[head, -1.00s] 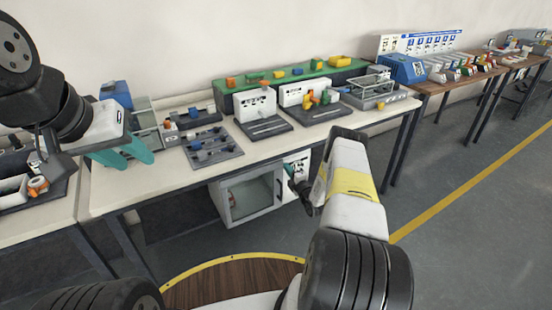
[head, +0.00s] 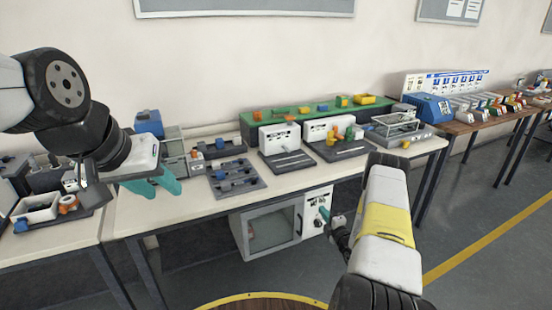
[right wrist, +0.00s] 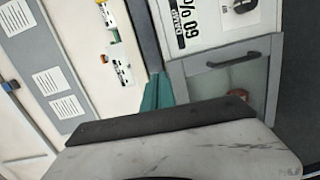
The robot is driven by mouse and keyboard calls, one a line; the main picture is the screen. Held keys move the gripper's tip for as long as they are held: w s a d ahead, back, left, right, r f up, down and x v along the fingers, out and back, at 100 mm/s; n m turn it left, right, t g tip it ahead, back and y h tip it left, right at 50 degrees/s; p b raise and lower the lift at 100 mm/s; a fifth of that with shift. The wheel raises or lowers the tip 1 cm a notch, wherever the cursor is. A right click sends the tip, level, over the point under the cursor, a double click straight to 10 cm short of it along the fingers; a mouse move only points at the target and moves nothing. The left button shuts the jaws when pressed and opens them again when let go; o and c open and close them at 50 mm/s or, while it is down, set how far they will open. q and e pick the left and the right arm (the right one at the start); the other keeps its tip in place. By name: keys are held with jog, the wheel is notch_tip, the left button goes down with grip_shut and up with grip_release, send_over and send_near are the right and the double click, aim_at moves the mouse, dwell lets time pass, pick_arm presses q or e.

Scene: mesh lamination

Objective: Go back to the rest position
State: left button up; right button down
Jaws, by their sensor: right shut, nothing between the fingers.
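My left gripper (head: 163,188) is over the left part of the workbench in the head view. Its two teal fingers point down and stand apart, with nothing seen between them. My right gripper (head: 325,214) is low in front of the bench, beside the white control panel (head: 318,203) of the grey cabinet. It is mostly hidden behind my own arm. Its teal fingers (right wrist: 158,92) show in the right wrist view, shut and empty. Whether they touch the panel cannot be told.
The cabinet (head: 240,238) stands under the workbench (head: 200,208), its glass door shut. On the bench are a dark tray of parts (head: 237,180), white labelled stations (head: 280,139) and a green stand (head: 310,113). Floor at the right is clear.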

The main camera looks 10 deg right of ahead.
jog(key=w+d+r+m+g+h, duration=0.1)
jog(key=w+r, duration=0.2)
jog(key=r, duration=0.3)
jog(key=w+r+m+g, duration=0.1)
jog(key=w+r+m, duration=0.15)
jog(key=r, duration=0.35)
notch_tip(320, 180, up, 16)
jog(key=s+a+m+g+h, duration=0.1)
jog(key=a+m+g+h, duration=0.1)
jog(key=m, duration=0.2)
jog(key=s+a+r+m+g, duration=0.2)
jog(key=s+a+r+m, duration=0.35)
jog(key=s+r, duration=0.55)
jog(key=s+a+r+m+g, duration=0.1)
jog(key=s+a+m, duration=0.1)
jog(key=s, duration=0.8)
jog(key=s+a+r+m+g+y, duration=0.1)
jog(key=s+a, duration=0.4)
jog(key=s, duration=0.5)
jog(key=s+a+r+m+g+y, duration=0.1)
jog(key=s+a+r+m+g, duration=0.1)
jog(key=s, duration=0.9)
jog(key=shift+a+r+m+g, duration=0.4)
jog(key=shift+a+m+g, duration=0.1)
jog(key=shift+a, duration=0.4)
